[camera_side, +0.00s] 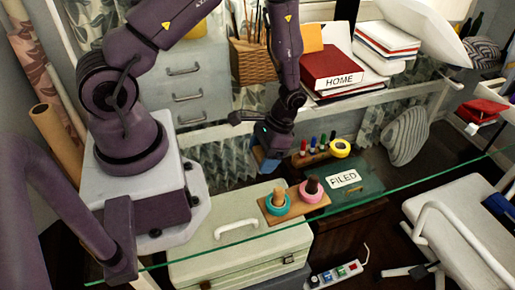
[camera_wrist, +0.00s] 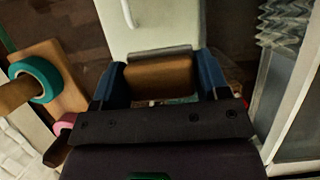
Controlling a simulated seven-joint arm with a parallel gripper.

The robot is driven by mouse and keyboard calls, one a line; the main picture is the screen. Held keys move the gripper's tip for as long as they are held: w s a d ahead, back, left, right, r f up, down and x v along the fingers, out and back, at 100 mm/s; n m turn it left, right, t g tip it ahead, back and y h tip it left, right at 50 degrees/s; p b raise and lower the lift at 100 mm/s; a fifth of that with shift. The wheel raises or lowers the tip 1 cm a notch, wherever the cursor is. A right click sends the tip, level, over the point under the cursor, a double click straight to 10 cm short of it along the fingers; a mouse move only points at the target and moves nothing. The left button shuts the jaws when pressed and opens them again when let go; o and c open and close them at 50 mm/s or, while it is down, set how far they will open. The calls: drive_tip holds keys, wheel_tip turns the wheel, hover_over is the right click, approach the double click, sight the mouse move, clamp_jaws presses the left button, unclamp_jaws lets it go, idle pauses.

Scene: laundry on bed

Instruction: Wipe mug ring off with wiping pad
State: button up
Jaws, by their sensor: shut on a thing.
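My gripper (camera_side: 268,163) is low over the glass desk, behind the wooden tape holder in the side view. In the wrist view its two blue fingers (camera_wrist: 162,82) are shut on a brown block, which looks like the wiping pad (camera_wrist: 160,77). The pad spans the gap between the fingers. In the side view the pad is hard to make out behind the fingers. I cannot tell whether the pad touches the glass. I cannot make out a mug ring in either view.
A wooden holder (camera_side: 268,218) with teal (camera_side: 277,204) and pink (camera_side: 311,192) tape rolls stands nearby. Right of my gripper are several markers with a yellow tape roll (camera_side: 340,148) and a green folder marked FILED (camera_side: 366,192). A cream case (camera_side: 215,262) is at the front.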

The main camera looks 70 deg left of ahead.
sight(253, 147)
drive_tip(key=shift+w, duration=4.25)
drive_tip(key=shift+w+a, duration=0.15)
drive_tip(key=shift+a, duration=0.1)
drive_tip(key=shift+s+a, duration=0.2)
drive_tip(key=shift+a, duration=0.4)
drive_tip(key=shift+s, duration=4.6)
drive_tip(key=shift+s+a, duration=0.3)
drive_tip(key=shift+a, duration=0.45)
drive_tip(key=shift+w, duration=5.1)
wheel_tip(253, 147, up, 8)
drive_tip(key=shift+r, duration=0.2)
